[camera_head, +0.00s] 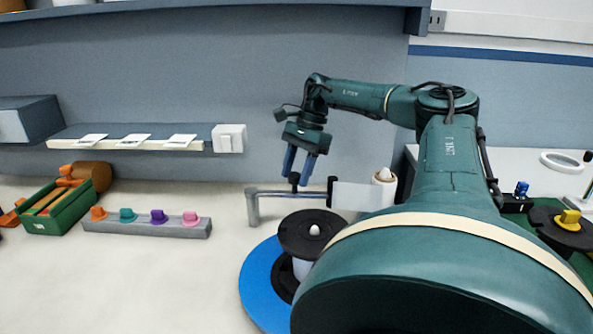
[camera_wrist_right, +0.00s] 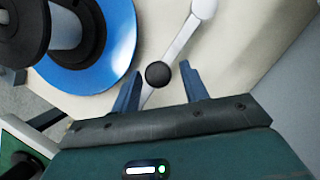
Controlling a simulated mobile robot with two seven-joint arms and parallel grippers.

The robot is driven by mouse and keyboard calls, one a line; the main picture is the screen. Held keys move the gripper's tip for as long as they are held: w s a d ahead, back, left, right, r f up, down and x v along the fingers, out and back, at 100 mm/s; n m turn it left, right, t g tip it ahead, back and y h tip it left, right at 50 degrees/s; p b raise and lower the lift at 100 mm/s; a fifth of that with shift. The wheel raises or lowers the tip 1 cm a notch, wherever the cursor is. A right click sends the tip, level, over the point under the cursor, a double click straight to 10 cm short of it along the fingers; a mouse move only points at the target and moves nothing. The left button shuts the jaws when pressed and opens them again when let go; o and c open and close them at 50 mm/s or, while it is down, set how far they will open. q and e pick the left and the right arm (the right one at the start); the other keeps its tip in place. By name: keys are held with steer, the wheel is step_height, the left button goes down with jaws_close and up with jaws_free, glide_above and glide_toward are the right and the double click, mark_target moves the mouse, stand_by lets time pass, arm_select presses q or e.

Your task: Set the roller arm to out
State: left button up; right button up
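The roller arm (camera_head: 285,193) is a thin grey bar above the table, with a rounded grey post (camera_head: 252,208) at its left end. A black knob (camera_head: 294,179) stands on it. In the right wrist view the bar (camera_wrist_right: 183,38) runs diagonally, and the round black knob (camera_wrist_right: 158,74) lies between my blue fingertips. My right gripper (camera_head: 298,180) points down over the bar. Its fingers (camera_wrist_right: 162,70) are open on either side of the knob, with small gaps showing. My left gripper is not in view.
A black-topped spool (camera_head: 309,232) on a blue disc (camera_head: 258,281) stands in front of the bar. A white panel (camera_head: 362,197) and a white roll (camera_head: 384,178) are to its right. A grey rail with coloured pegs (camera_head: 145,228) and a green bin (camera_head: 62,214) are left.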

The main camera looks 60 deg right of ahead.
steer(key=shift+o, duration=0.4)
steer(key=shift+r, duration=0.1)
steer(key=p+v, duration=0.1)
steer(key=v, duration=1.2)
